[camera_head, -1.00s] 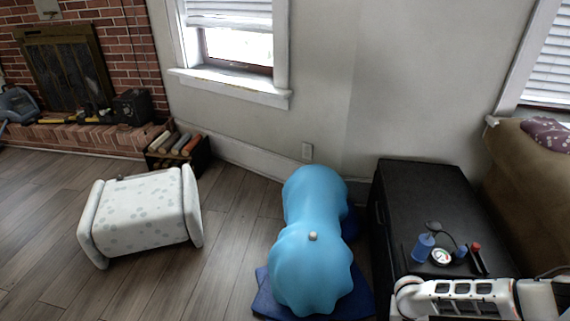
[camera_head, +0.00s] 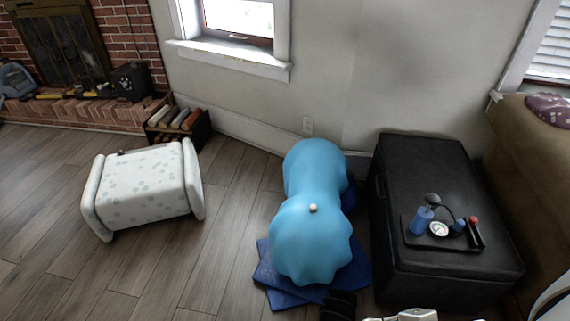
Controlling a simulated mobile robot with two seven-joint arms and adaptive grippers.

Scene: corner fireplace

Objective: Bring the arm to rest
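My arm shows only in small pieces along the bottom edge of the head view. A white piece of my arm (camera_head: 415,315) is at the bottom, just in front of the black ottoman (camera_head: 450,278). Another pale curved piece (camera_head: 553,300) is at the bottom right corner. No gripper fingers can be made out, so neither gripper's state shows. My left arm is not seen.
A blue ribbed inflatable (camera_head: 312,235) stands on dark blue mats (camera_head: 285,297). A dark ribbed object (camera_head: 338,306) lies just in front. A tray (camera_head: 450,242) with a pump and gauge sits on the ottoman. A white spotted stool (camera_head: 145,185) is left, with free floor around it.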

